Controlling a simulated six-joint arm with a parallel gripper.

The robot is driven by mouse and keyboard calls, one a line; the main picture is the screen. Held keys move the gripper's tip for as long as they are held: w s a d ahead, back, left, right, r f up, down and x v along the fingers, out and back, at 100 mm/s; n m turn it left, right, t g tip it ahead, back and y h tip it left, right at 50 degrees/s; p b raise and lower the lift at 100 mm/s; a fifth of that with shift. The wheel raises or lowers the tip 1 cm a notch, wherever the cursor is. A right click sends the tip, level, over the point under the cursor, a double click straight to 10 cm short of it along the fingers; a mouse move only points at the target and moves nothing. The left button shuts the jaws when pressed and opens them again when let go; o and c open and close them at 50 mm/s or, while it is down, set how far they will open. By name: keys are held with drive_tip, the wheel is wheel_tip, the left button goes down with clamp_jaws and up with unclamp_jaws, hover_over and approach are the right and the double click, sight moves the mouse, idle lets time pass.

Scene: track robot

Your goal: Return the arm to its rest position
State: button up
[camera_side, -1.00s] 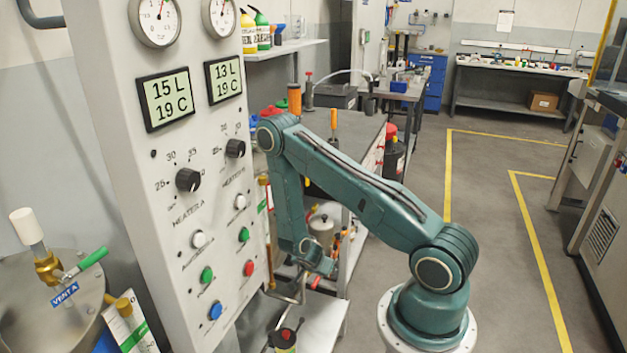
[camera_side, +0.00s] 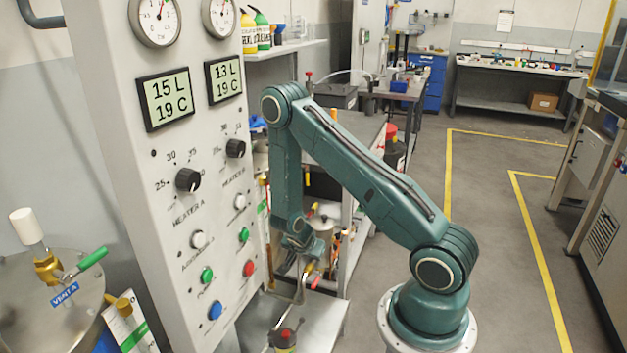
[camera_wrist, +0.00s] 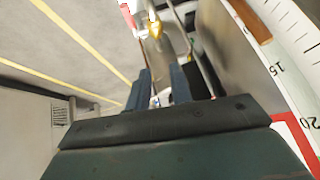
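My teal arm rises from its round base at lower right, with the upper arm leaning left and the forearm hanging down beside the control panel (camera_side: 185,262). My gripper (camera_side: 308,262) points down near the panel's right edge, above the low metal table; its fingers are small and partly lost against the clutter there. In the wrist view my gripper (camera_wrist: 158,78) shows two dark blue fingers with a gap between them. I see nothing clearly held in the gap.
The panel carries knobs, coloured buttons, gauges and two displays. A metal tank (camera_side: 55,310) with a green-handled valve stands at lower left. A low metal table (camera_side: 318,325) lies below the gripper. A tool bench (camera_side: 360,125) stands behind the arm. Open floor (camera_side: 490,220) lies at right.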

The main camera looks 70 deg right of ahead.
drive_tip(key=a+r+n+t+y, duration=0.15)
drive_tip(key=a+r+n, duration=0.35)
drive_tip(key=r, duration=0.7)
drive_tip(key=a+r+n+t+y, duration=0.1)
drive_tip(key=a+r+n+y, duration=0.1)
drive_tip(key=a+r, duration=0.8)
drive_tip(key=s+a+r+n+y, duration=0.2)
drive_tip(key=s+a+r+n, duration=0.2)
drive_tip(key=s+r, duration=0.3)
drive_tip(key=s+a+r+n+t+y, duration=0.1)
drive_tip(key=s+a+r+n, duration=0.4)
drive_tip(key=s+r+n, duration=0.2)
drive_tip(key=shift+s+r+y, duration=0.35)
drive_tip(key=shift+s+r, duration=0.05)
drive_tip(key=shift+s, duration=0.4)
drive_tip(key=shift+c, duration=0.2)
clamp_jaws()
